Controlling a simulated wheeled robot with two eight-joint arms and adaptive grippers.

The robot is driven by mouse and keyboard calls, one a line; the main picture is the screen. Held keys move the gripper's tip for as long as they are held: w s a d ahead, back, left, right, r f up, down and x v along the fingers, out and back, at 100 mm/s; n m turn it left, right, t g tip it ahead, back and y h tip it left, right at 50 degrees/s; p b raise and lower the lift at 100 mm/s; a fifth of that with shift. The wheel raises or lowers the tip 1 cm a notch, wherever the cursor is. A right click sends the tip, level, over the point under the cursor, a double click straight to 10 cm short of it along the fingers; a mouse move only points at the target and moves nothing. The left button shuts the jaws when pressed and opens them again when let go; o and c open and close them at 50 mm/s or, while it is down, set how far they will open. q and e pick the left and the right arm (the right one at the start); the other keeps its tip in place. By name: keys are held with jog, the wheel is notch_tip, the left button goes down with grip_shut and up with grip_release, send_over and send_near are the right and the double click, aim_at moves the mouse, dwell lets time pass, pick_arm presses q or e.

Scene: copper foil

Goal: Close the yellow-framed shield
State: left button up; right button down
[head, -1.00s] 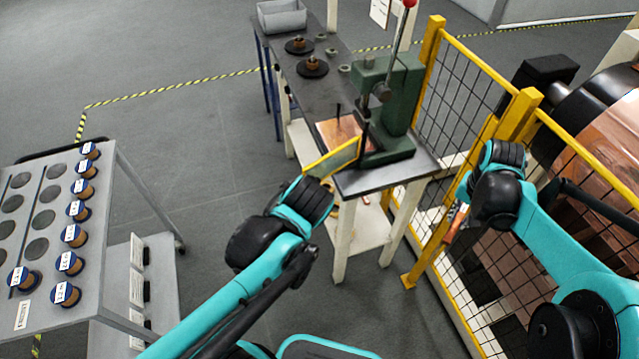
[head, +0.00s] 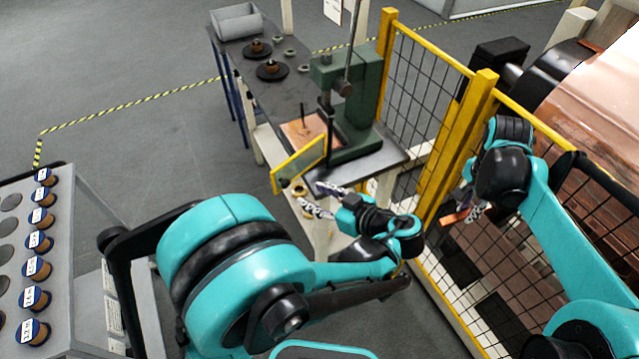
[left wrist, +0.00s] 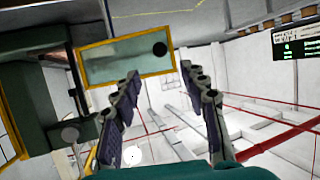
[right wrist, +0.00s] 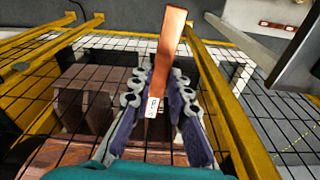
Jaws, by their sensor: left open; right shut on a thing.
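The yellow-framed shield (head: 299,164) stands swung out at the front left of the green press (head: 350,125). In the left wrist view the shield (left wrist: 125,60) is a clear panel in a yellow frame with a dark round knob at its right side, beyond my fingertips. My left gripper (head: 308,199) is open, just below and in front of the shield, and apart from it. Its fingers also show in the left wrist view (left wrist: 165,85). My right gripper (head: 468,208) is shut on a copper strip (right wrist: 170,55) with a small white label.
A copper sheet (head: 300,129) lies by the press on the dark bench (head: 265,95). A yellow-posted mesh fence (head: 425,85) stands right of the press. A grey spool cart (head: 75,290) is at the left. The floor between cart and bench is open.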

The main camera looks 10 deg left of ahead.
aim_at(287, 184)
pick_arm(q)
jog(key=b+x, duration=0.2)
jog(key=x, duration=0.8)
jog(key=shift+w+a+f, duration=0.15)
jog(key=shift+a+f, duration=0.1)
jog(key=shift+a, duration=0.05)
pick_arm(e)
notch_tip(287, 184, down, 3)
jog(key=shift+r, duration=0.1)
pick_arm(q)
grip_shut()
